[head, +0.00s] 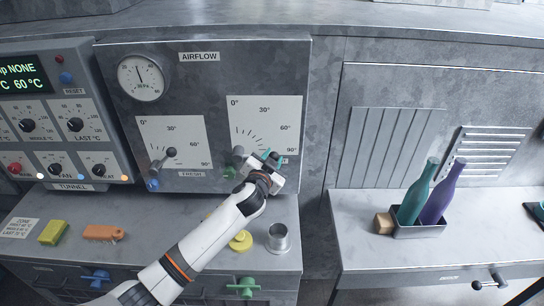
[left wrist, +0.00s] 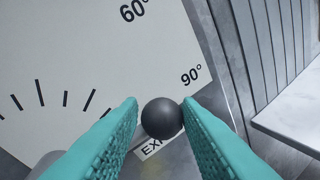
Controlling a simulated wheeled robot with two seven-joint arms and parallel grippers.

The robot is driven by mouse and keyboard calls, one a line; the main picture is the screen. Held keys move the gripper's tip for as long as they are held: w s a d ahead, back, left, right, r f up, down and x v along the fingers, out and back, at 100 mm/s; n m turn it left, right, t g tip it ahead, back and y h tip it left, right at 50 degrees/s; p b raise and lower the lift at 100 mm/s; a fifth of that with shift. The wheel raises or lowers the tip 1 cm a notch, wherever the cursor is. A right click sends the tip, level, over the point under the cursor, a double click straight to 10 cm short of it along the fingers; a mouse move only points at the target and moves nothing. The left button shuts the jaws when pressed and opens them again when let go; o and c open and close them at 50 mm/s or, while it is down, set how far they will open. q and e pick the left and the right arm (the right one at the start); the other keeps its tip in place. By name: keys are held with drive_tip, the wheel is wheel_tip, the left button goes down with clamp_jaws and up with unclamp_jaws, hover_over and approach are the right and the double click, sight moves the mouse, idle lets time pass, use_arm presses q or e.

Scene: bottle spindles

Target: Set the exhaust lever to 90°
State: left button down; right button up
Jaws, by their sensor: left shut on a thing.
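The exhaust lever is on the right of the airflow panel, in front of a white dial plate (head: 264,115) marked 0° to 90°. Its round black knob (left wrist: 161,118) shows in the left wrist view between the teal fingertips, just below and left of the printed 90° and partly over a label starting "EX". My left gripper (head: 270,157) is shut on this knob in front of the plate's lower right corner. The gripper hides the knob and most of the lever arm in the head view. My right gripper is not in view.
The fresh lever (head: 172,152) stands to the left on its own dial. A pressure gauge (head: 140,78) is above it. A yellow object (head: 240,241) and a metal cup (head: 278,238) are on the ledge below. Two bottles (head: 417,192) stand in a holder at right.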

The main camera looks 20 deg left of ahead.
use_arm(q)
drive_tip(key=shift+s+a+f, duration=0.1)
drive_tip(key=shift+s+f, duration=0.05)
drive_tip(key=shift+f, duration=0.45)
drive_tip(key=c, duration=1)
unclamp_jaws()
drive_tip(key=shift+o, duration=0.2)
drive_tip(key=shift+a+r, duration=0.15)
drive_tip(key=shift+r, duration=0.1)
drive_tip(key=s+r+b, duration=0.2)
drive_tip(key=s, duration=0.9)
drive_tip(key=shift+s+b, duration=0.35)
drive_tip(key=shift+b, duration=0.05)
